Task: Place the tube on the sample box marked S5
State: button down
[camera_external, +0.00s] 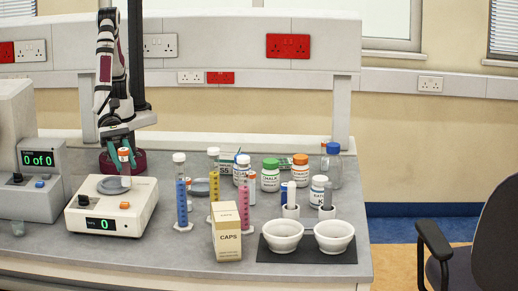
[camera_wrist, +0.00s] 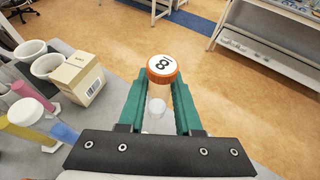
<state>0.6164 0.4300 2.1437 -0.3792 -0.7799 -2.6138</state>
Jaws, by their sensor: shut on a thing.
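My gripper (camera_external: 124,155) has green fingers and is shut on a tube with an orange cap (camera_external: 123,151). The tube hangs about upright, its lower part (camera_external: 125,169) over the round pan of the white balance at the left; I cannot tell whether it touches. In the wrist view the cap (camera_wrist: 162,68) sits between my fingertips (camera_wrist: 160,88), with a number on its white top that looks like 18. A low white and green box (camera_external: 227,168) lies flat behind the cylinders. Its marking looks like S5, but cylinders and bottles partly hide it.
The balance (camera_external: 143,208) reads 0. Several capped bottles (camera_external: 270,178), a CAPS carton (camera_external: 227,238) and two white bowls (camera_external: 283,237) stand to the right. A counter machine (camera_external: 45,205) is at the far left.

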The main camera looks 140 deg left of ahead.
aim_at(120, 149)
jog(key=r, duration=0.2)
jog(key=a+r, duration=0.1)
jog(key=r, duration=0.1)
jog(key=shift+w+r, duration=0.2)
jog(key=shift+r, duration=0.05)
jog(key=s+a+r+n+g+y, duration=0.1)
jog(key=s+a+n+g+y, duration=0.15)
jog(key=a+n+y, duration=0.85)
jog(key=s+a+r+n+g+y, duration=0.1)
jog(key=a+n+g+y, duration=0.15)
jog(key=a, duration=1.55)
jog(key=s+a+f+n+g+y, duration=0.1)
jog(key=s+a+n+g, duration=0.4)
jog(key=s, duration=0.3)
jog(key=s+a+f+n+g+y, duration=0.1)
jog(key=s+a+n+g+y, duration=0.1)
jog(key=s+a+n+g, duration=0.5)
jog(key=shift+s+a+f+m+t, duration=0.3)
jog(key=shift+s+a+f, duration=1.05)
jog(key=shift+f, duration=1.4)
jog(key=shift+s+a+f+m+t, duration=0.1)
jog(key=shift+s+a+f+m, duration=0.5)
jog(key=shift+a+f, duration=1.7)
jog(key=shift+s+a+f+m+t, duration=0.3)
jog(key=shift+s+a+f, duration=0.85)
jog(key=shift+f, duration=2)
jog(key=shift+w+a+f, duration=0.1)
jog(key=shift+w+f, duration=0.05)
